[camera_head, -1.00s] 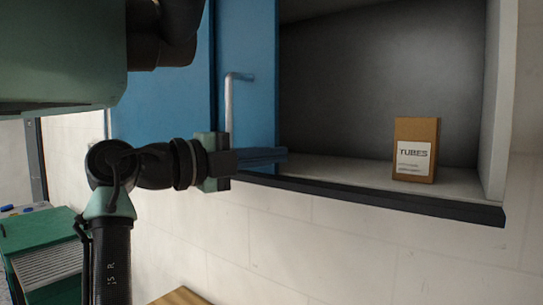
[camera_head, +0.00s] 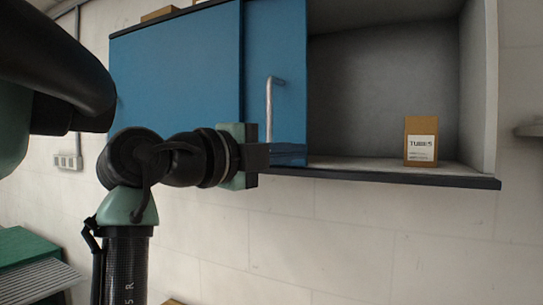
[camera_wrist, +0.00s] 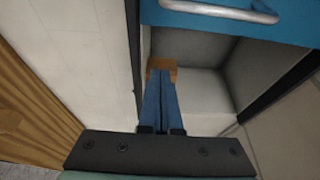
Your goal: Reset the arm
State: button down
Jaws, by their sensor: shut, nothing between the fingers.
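My gripper (camera_head: 287,150) is in front of the wall cabinet, by the lower edge of its blue sliding door (camera_head: 288,60). Its blue fingers are shut together and empty. They also show in the wrist view (camera_wrist: 159,100), where their tips overlap the brown box (camera_wrist: 163,64) in the line of sight. In the head view the fingers lie well to the left of that box, which is labelled TUBES (camera_head: 421,142), so they are apart. The door's metal handle (camera_head: 269,110) is just above the gripper, and it also shows in the wrist view (camera_wrist: 225,10).
The cabinet's right part is open, with a dark bottom edge (camera_head: 400,178). Another blue panel (camera_head: 175,80) covers the left part. A green crate-like object (camera_head: 30,265) is at the lower left. A wall socket (camera_head: 68,161) and a small shelf (camera_head: 530,130) flank the cabinet. The wall below is clear.

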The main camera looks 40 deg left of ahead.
jog(key=w+d+n+t, duration=0.35)
jog(key=d+n, duration=0.45)
jog(key=d, duration=0.8)
jog(key=s+d+r+n+t, duration=0.1)
jog(key=s+d+n+t, duration=0.2)
jog(key=s+d+n, duration=0.2)
jog(key=s+d+r+n+t+y, duration=0.1)
jog(key=s+d+n+t, duration=0.2)
jog(key=s+d+n, duration=0.3)
jog(key=s+d, duration=0.3)
jog(key=s, duration=0.1)
jog(key=shift+s+d+r, duration=0.3)
jog(key=shift+d+r, duration=0.05)
jog(key=shift+d, duration=0.05)
